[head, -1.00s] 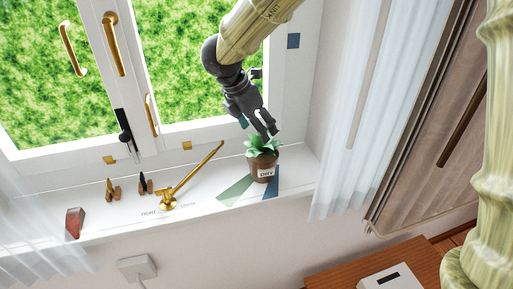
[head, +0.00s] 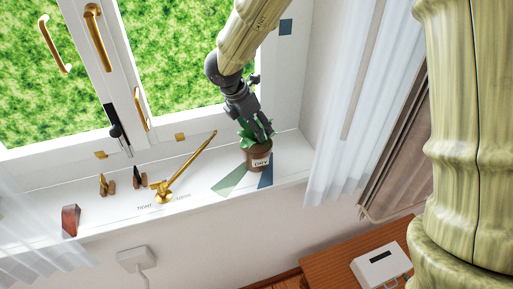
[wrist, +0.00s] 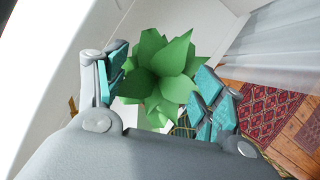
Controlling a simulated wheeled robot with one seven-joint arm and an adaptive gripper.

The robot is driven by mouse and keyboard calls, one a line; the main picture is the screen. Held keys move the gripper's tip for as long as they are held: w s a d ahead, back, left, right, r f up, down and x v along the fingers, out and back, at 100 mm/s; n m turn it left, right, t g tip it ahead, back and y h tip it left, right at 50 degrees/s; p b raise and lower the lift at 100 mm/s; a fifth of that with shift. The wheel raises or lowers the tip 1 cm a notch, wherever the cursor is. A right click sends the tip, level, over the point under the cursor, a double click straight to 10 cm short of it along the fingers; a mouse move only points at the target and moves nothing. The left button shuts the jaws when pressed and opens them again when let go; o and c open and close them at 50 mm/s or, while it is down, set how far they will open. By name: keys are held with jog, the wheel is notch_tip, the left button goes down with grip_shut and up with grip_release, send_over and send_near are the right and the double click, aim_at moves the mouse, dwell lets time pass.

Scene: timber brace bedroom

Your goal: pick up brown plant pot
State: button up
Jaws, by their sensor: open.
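The brown plant pot (head: 258,157) stands upright on the white window sill, with a pale label on its front and a green leafy plant (wrist: 165,68) in it. My gripper (head: 258,136) is above the pot, its fingers down among the leaves. In the wrist view my gripper (wrist: 160,90) is open, with one teal-padded finger on each side of the plant. The leaves hide the pot in the wrist view, and I cannot tell whether the fingers touch it.
A brass lever (head: 185,172) lies left of the pot on the sill (head: 110,217). A reddish block (head: 70,220) and small wooden pieces (head: 138,177) are further left. A white curtain (head: 345,120) hangs to the right. A wooden surface below carries a white box (head: 381,263).

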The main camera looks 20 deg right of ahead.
aim_at(256, 145)
jog(key=x, duration=0.3)
jog(key=shift+w+f+p, duration=0.1)
jog(key=shift+w+p, duration=0.1)
jog(key=shift+p, duration=0.2)
jog(key=shift+s, duration=0.15)
jog(key=shift+c, duration=0.3)
grip_shut()
